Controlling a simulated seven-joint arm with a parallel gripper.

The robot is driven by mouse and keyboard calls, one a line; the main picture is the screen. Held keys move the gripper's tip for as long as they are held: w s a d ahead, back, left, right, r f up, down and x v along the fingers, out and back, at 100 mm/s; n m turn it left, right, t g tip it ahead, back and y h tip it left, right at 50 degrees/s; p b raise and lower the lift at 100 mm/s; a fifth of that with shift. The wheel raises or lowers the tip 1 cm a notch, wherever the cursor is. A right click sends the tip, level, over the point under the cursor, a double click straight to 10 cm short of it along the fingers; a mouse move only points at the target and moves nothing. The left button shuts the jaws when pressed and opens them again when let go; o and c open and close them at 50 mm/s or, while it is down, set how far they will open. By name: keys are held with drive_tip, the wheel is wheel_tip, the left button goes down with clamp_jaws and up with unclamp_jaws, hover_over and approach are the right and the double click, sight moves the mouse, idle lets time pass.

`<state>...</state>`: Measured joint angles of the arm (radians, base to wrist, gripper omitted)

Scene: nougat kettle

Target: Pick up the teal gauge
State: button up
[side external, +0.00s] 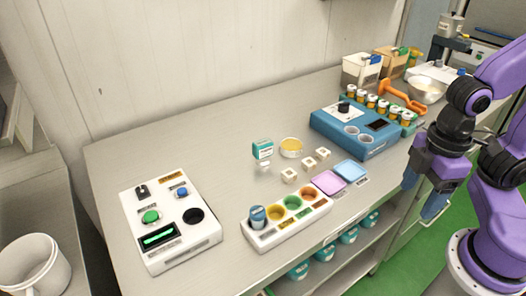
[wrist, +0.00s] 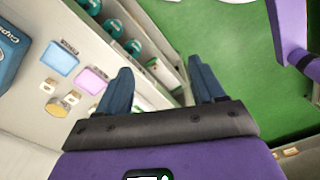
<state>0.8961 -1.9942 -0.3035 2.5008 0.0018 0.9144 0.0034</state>
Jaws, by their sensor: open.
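A small teal and white box (side external: 263,150), the likeliest teal gauge, stands upright on the grey counter (side external: 120,160) in the side view. It is behind a small pale piece and left of a round yellow-topped dish (side external: 291,147). Its face is too small to read. I do not make it out in the wrist view. My gripper (side external: 432,205) is at the right, past the counter's front edge and well away from the box. In the wrist view its two blue fingers (wrist: 162,72) are apart with nothing between them.
Pale cubes (side external: 289,175), a pink pad (side external: 328,182) and a blue pad (side external: 350,171) lie near the box. A white cup tray (side external: 285,216), white control panel (side external: 170,220) and blue machine (side external: 352,128) surround them. Teal cans (side external: 300,270) sit on the shelf below.

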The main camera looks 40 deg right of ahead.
drive_tip(key=w+a+r+m, duration=0.3)
drive_tip(key=w+a+m, duration=0.35)
drive_tip(key=w, duration=0.25)
drive_tip(key=r+m, duration=0.1)
drive_tip(key=m, duration=2.4)
hover_over(263, 142)
drive_tip(key=f, duration=1)
drive_tip(key=shift+s+a+f, duration=0.2)
drive_tip(key=shift+a+f, duration=0.05)
drive_tip(key=shift+f, duration=0.05)
drive_tip(key=shift+w+d+f, duration=0.1)
drive_tip(key=shift+w+f, duration=0.05)
drive_tip(key=shift+f, duration=1.3)
drive_tip(key=shift+w+d+f, duration=0.1)
drive_tip(key=shift+f, duration=1.35)
